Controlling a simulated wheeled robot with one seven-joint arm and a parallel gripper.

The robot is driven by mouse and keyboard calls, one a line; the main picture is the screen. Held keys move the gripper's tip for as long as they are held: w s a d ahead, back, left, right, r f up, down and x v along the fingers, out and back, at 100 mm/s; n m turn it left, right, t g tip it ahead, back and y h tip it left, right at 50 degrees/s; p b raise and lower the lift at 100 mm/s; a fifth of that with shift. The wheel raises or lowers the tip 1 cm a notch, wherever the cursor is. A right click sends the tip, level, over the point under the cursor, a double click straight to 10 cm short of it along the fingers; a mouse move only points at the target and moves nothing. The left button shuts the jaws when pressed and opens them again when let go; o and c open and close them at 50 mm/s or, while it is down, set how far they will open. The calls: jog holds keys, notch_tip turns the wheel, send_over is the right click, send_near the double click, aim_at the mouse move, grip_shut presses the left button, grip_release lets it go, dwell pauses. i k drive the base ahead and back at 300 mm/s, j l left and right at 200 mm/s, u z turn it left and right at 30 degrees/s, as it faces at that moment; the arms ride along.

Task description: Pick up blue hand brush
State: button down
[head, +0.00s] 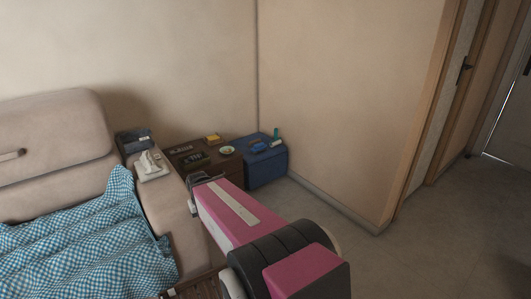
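A small bright-blue object (259,147), which may be the blue hand brush, lies on top of the blue box (266,170) in the corner. It is too small to make out its shape. My gripper (202,180) is at the far end of my pink and white arm, in front of the brown cabinet and left of the blue box. It appears apart from the small blue object. Its fingers are small and dark, so whether they are open or shut does not show.
The brown cabinet (229,168) holds a yellow item (213,138), a pale dish (227,150) and dark items. A teal upright object (276,133) stands on the blue box. A beige sofa (50,135) with a checked blanket (90,240) fills the left. Open floor (430,240) lies right.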

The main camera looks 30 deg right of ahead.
aim_at(261, 146)
jog(key=i+l+z, duration=0.1)
jog(key=l+z, duration=0.3)
jog(key=i+l+z, duration=0.15)
jog(key=l+z, duration=0.25)
jog(key=l+u, duration=0.1)
jog(key=u, duration=0.35)
jog(key=j+u, duration=0.15)
jog(key=u, duration=2.55)
jog(key=z, duration=3.1)
jog(key=i+l, duration=0.15)
jog(key=i, duration=0.3)
jog(key=i+l+z, duration=0.1)
jog(key=i, duration=0.35)
jog(key=l, duration=0.1)
